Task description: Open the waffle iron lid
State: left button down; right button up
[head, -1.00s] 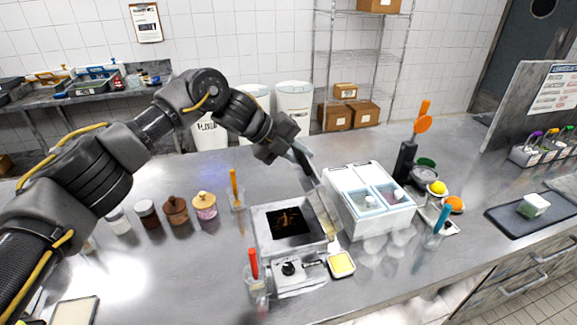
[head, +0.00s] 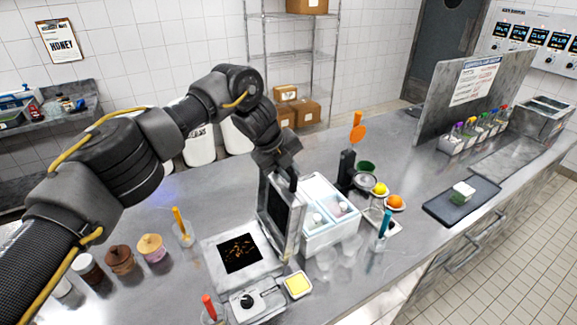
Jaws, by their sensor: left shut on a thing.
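The waffle iron (head: 213,268) sits on the steel counter with its dark cooking plate (head: 240,254) exposed. Its lid (head: 278,211) stands roughly upright along the right side of the base, its dark inner face turned left. My left gripper (head: 286,178) is at the lid's top edge, shut on the lid; the fingertips and the exact grip are partly hidden. My right gripper is not in view.
A white container with clear-lidded compartments (head: 327,240) stands just right of the lid. Jars (head: 151,247) and an orange-handled tool in a clear holder (head: 181,228) stand left. A yellow-filled dish (head: 298,285) is in front. A black tray (head: 462,204) lies farther right.

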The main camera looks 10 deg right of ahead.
pick_arm(q)
jog(key=shift+a+r, duration=0.15)
jog(key=shift+r, duration=0.05)
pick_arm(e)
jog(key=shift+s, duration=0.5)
pick_arm(q)
jog(key=c, duration=1.4)
grip_release()
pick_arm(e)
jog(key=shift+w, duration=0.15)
